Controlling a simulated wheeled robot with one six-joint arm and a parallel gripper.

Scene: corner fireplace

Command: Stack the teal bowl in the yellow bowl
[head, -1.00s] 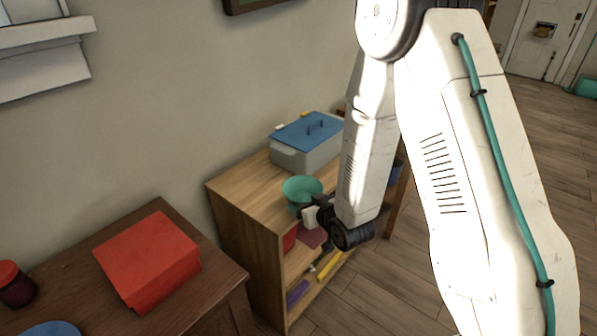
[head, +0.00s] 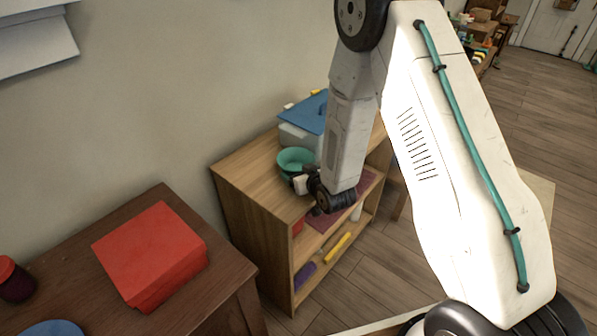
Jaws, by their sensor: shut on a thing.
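The teal bowl (head: 294,158) is upright at the top of the wooden shelf, near its front edge. My gripper (head: 299,180) is at the bowl's near side and is shut on it. I cannot tell whether the bowl rests on the shelf top or hangs just above it. My forearm hides the area to the right of the bowl. I see no yellow bowl; it may be hidden or out of view.
A grey box with a blue lid (head: 313,112) stands close behind the bowl. The wooden shelf (head: 247,190) has lower boards holding a yellow object (head: 337,247) and a purple object (head: 305,274). A dark table at left carries a red box (head: 150,250).

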